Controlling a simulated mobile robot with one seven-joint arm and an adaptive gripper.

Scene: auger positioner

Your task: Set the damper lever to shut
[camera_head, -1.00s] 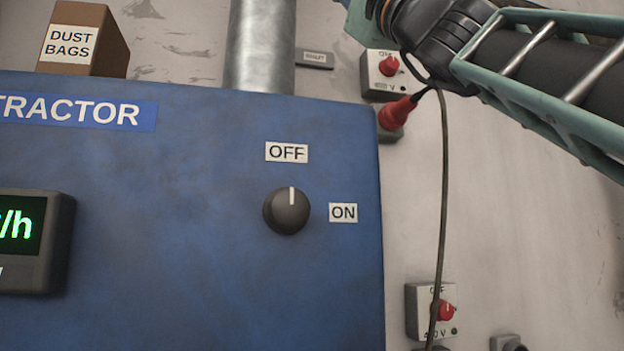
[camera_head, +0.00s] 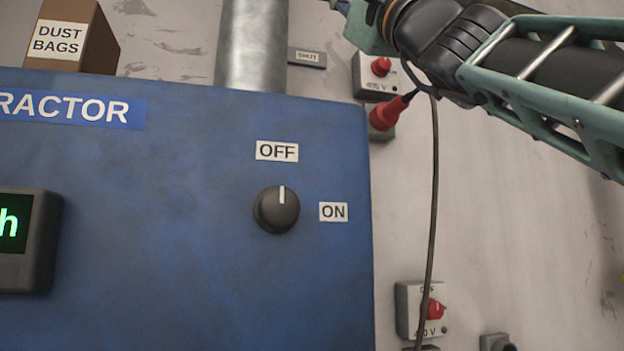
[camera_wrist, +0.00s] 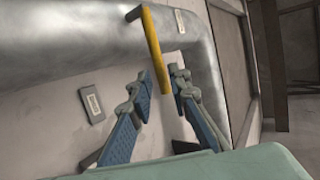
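The damper lever (camera_wrist: 156,48) is a yellow bar in the wrist view, standing out near a grey metal duct (camera_wrist: 85,45). Its lower end shows between the fingertips of my gripper (camera_wrist: 164,77). The two blue-padded fingers are apart, one on each side of that end, with visible gaps; I cannot tell how deep the lever sits between them. In the head view a small grey SHUT plate (camera_head: 307,57) is on the wall right of the vertical duct (camera_head: 251,45). The lever and my fingertips are outside the head view, above its top edge.
The blue extractor cabinet (camera_head: 180,240) has a black OFF/ON knob (camera_head: 276,209) pointing to OFF. A red plug (camera_head: 388,113) with a hanging cable (camera_head: 433,200) is below my arm, beside a switch box (camera_head: 376,77). A dust bags box (camera_head: 70,38) stands upper left.

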